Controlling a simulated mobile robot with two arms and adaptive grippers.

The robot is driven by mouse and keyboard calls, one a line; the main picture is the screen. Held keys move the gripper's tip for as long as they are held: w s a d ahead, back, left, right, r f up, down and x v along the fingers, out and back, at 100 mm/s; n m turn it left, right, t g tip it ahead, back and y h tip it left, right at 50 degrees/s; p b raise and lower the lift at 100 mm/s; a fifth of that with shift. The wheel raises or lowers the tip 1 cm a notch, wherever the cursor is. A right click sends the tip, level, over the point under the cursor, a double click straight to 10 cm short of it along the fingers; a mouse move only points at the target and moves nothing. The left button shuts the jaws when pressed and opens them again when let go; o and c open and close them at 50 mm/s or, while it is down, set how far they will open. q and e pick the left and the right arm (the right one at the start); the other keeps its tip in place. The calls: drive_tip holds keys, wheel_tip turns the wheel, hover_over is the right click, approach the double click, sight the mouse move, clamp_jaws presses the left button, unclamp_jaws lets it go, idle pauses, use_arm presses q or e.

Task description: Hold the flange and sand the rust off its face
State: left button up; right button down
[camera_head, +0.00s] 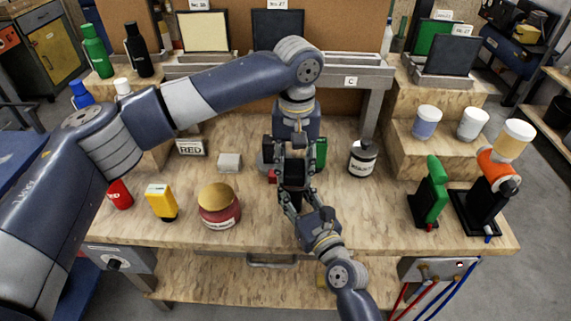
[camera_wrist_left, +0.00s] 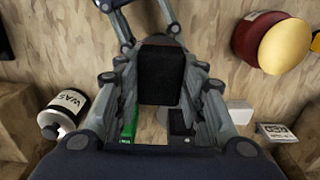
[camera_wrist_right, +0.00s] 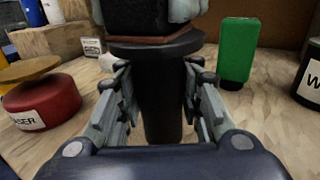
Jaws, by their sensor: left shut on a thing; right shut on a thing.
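My left gripper (camera_head: 291,160) points down from above and is shut on a black block (camera_wrist_left: 160,75). In the right wrist view the block (camera_wrist_right: 136,16) sits right over the flange (camera_wrist_right: 157,46), apparently touching its face. The flange is a dark disc on a thick dark stem, with a reddish-brown, rust-coloured top. Only the edge of that face shows; the block hides the rest. My right gripper (camera_wrist_right: 160,85) reaches in from the front and is shut on the flange's stem, holding it upright. In the head view the grippers hide most of the flange.
A red jar with a gold lid (camera_head: 219,206) and a yellow container (camera_head: 161,203) stand at left. A green item (camera_head: 320,152) stands close behind the grippers.

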use_arm(q)
drive_tip(key=d, duration=0.3)
drive_tip(key=shift+d, duration=0.2)
drive_tip(key=shift+r, duration=0.1)
wheel_tip(320, 180, up, 8)
idle(0.4)
use_arm(e)
drive_tip(key=c, duration=1)
unclamp_jaws()
drive_tip(key=shift+r, duration=0.1)
drive_tip(key=shift+c, duration=0.2)
drive_tip(key=v, duration=1.2)
